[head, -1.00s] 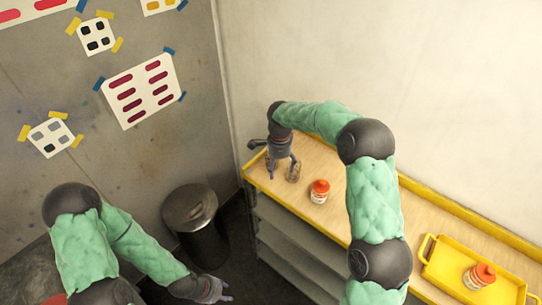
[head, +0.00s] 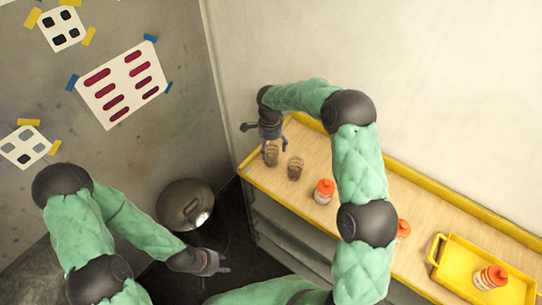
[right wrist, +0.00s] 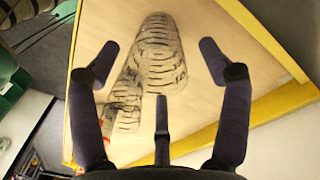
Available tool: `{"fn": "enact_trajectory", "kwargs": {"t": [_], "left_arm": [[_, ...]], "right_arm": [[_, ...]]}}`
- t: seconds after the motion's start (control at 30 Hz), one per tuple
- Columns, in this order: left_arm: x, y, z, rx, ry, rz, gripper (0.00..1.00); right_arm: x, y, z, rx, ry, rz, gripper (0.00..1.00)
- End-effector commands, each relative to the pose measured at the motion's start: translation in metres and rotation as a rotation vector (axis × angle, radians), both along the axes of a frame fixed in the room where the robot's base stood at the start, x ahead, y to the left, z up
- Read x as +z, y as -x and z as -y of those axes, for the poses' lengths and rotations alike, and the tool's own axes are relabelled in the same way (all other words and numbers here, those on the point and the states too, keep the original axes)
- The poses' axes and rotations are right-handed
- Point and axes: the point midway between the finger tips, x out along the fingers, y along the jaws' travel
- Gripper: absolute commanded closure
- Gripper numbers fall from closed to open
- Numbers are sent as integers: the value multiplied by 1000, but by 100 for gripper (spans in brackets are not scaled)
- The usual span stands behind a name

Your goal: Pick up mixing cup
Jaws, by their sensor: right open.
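Two clear cups with dark markings, like mixing cups, stand on the shelf top: the left one (head: 271,154) just under my right gripper, the other (head: 295,168) to its right. My right gripper (head: 272,146) is open and empty. In the right wrist view one cup (right wrist: 160,50) stands beyond and between the spread fingers (right wrist: 160,75). The second cup (right wrist: 124,100) is beside it at the lower left, partly overlapped. Contact with the fingers cannot be told. My left gripper (head: 222,264) hangs low near the bin; its opening is too small to judge.
The yellow-edged wooden shelf top (head: 310,150) holds an orange-capped jar (head: 324,191), another jar (head: 403,230) partly behind my right arm, and a yellow tray (head: 450,275) with a jar (head: 490,277). A lidded bin (head: 185,205) stands left. A wall bounds the back.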

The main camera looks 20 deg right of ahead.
Motion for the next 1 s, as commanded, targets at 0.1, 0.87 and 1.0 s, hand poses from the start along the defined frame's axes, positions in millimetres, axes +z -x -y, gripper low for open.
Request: {"fn": "enact_trajectory", "kwargs": {"t": [0.1,0.87,1.0], "left_arm": [[2,-1,0,0,0,1,60],[8,0,0,0,0,1,60],[8,0,0,0,0,1,60]], "right_arm": [[-9,1,1,0,1,-3,22],[-52,4,2,0,0,0,62],[-52,4,2,0,0,0,68]]}}
